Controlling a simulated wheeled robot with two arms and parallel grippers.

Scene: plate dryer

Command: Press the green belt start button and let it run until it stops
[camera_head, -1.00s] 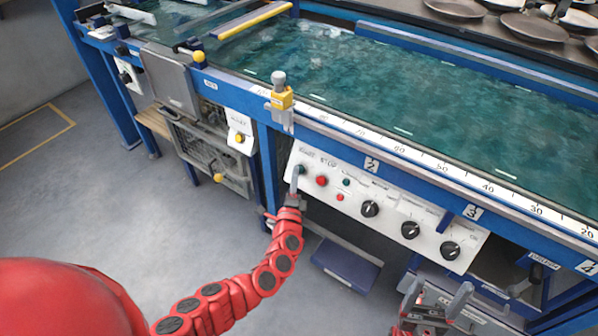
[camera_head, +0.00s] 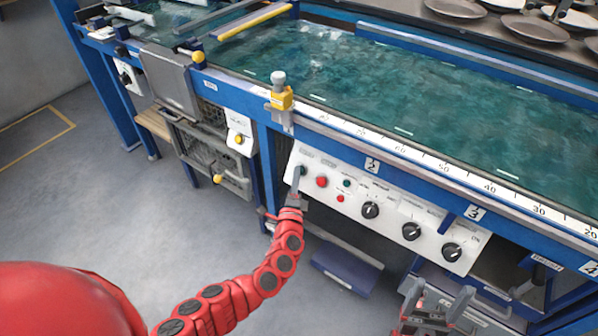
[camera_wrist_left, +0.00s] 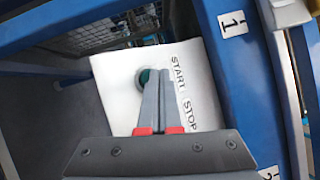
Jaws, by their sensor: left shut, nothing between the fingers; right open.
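The green start button (camera_head: 303,170) is at the left end of the white control panel (camera_head: 334,203), beside the red stop button (camera_head: 322,182). My left gripper (camera_head: 297,170) is shut and empty, its fingertips at the green button. In the left wrist view the fingertips (camera_wrist_left: 157,74) cover part of the green button (camera_wrist_left: 144,76), next to the START label. I cannot tell whether they touch or press it. The belt (camera_head: 400,100) is a mottled green surface above the panel. My right gripper (camera_head: 438,297) is open and empty at the lower right.
Black knobs (camera_head: 370,210) sit further right on the panel. A yellow-and-grey fitting (camera_head: 281,98) stands on the blue frame's front rail above the buttons. Dark plates (camera_head: 535,27) lie beyond the belt. The floor (camera_head: 100,210) at the left is open.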

